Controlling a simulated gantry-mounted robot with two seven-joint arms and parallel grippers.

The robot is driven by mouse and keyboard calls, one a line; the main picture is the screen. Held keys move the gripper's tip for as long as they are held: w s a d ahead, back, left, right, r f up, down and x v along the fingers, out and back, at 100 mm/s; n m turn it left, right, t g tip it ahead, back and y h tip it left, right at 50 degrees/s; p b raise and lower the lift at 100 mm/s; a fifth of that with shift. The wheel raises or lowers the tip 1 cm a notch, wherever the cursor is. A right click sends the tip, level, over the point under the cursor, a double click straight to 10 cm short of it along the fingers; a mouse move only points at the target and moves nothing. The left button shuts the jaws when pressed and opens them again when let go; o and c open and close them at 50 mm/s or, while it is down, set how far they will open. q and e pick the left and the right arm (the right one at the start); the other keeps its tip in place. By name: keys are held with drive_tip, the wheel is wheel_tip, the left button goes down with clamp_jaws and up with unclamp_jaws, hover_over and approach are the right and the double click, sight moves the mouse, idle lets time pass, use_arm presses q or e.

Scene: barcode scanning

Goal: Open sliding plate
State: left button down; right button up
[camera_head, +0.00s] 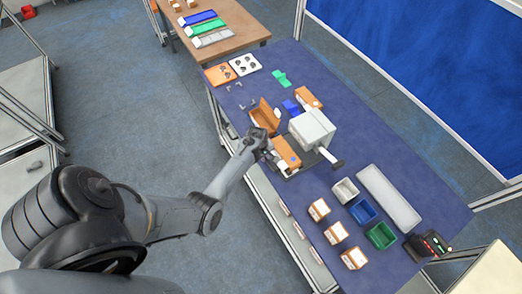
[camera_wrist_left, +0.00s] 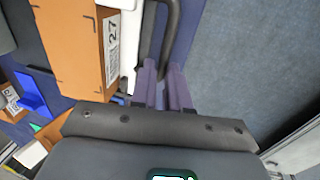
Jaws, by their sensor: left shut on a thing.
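My left gripper (camera_head: 266,151) is at the near table edge, beside the orange box (camera_head: 287,148) of the white-grey machine (camera_head: 312,130). In the left wrist view, the two purple-grey fingers of my left gripper (camera_wrist_left: 164,88) are shut on a black bar handle (camera_wrist_left: 173,30). The handle sits next to a white plate edge (camera_wrist_left: 131,45) and the orange box (camera_wrist_left: 75,45), which has a label reading 27. The sliding plate is mostly hidden, and I cannot tell how far out it is. My right gripper is not in view.
An open orange box (camera_head: 264,114) stands left of the machine. Grey, blue (camera_head: 363,211) and green (camera_head: 381,236) bins, a long light tray (camera_head: 389,198) and several small orange boxes lie to the right.

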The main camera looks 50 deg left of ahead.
use_arm(q)
drive_tip(key=shift+a+f, duration=0.1)
drive_tip(key=shift+f, duration=0.05)
drive_tip(key=c, duration=1.2)
unclamp_jaws()
drive_tip(key=shift+s, duration=0.1)
drive_tip(key=shift+o, duration=0.2)
drive_tip(key=shift+r, duration=0.5)
wheel_tip(320, 180, up, 10)
drive_tip(key=s, duration=0.2)
drive_tip(key=shift+f, duration=0.2)
